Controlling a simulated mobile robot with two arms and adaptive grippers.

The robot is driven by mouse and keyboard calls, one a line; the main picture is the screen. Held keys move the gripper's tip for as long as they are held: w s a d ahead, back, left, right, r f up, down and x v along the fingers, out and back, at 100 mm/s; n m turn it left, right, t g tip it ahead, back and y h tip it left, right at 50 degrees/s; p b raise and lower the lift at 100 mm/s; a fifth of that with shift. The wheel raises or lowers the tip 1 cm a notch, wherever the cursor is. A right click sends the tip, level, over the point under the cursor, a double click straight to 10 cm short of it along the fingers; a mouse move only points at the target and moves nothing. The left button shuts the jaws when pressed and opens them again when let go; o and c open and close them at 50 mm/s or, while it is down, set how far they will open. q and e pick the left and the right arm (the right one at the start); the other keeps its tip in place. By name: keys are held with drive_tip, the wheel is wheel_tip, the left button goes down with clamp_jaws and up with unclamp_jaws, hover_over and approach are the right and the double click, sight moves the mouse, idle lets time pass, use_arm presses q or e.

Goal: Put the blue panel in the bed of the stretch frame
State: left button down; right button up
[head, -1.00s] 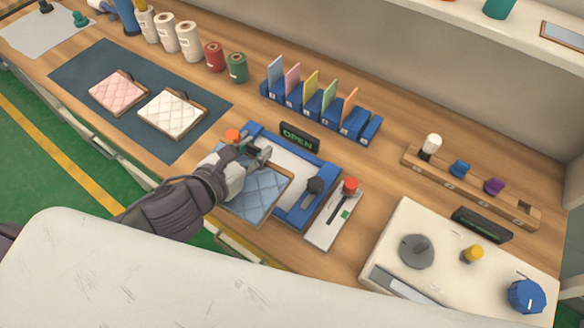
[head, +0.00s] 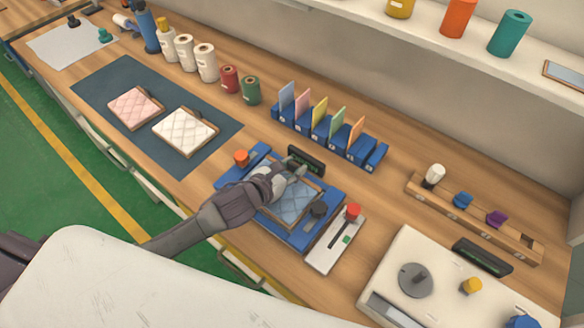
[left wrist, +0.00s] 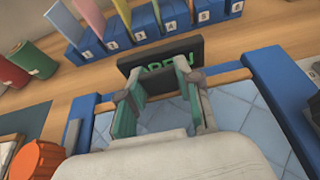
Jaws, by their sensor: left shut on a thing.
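The blue panel (head: 292,206), quilted with a wooden rim, lies inside the blue stretch frame (head: 293,237), between its side rails. It also shows in the left wrist view (left wrist: 238,112), flat between the blue rails. My left gripper (head: 297,170) is shut on the panel's far wooden edge, close to the sign. In the left wrist view its fingers (left wrist: 160,95) straddle that edge. The arm and gripper hide part of the panel, and I cannot tell whether it rests fully on the bed. My right gripper is not in view.
A black sign (head: 306,160) stands behind the frame; it reads OPEN in the left wrist view. A plate with a red-knobbed lever (head: 335,242) is at the right. Pink (head: 135,108) and white (head: 184,130) panels lie on a dark mat. Numbered blue card holders (head: 330,135) stand behind.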

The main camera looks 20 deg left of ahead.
use_arm(q)
drive_tip(key=shift+f, duration=0.4)
drive_tip(key=shift+f, duration=0.1)
drive_tip(key=c, duration=0.8)
unclamp_jaws()
drive_tip(key=shift+s+a, duration=0.1)
drive_tip(key=shift+s, duration=0.1)
drive_tip(key=b+v, duration=0.1)
drive_tip(key=v, duration=0.9)
drive_tip(key=shift+s+b, duration=0.3)
drive_tip(key=shift+s+a+r, duration=0.2)
drive_tip(key=shift+s+r, duration=0.2)
drive_tip(key=shift+r, duration=0.05)
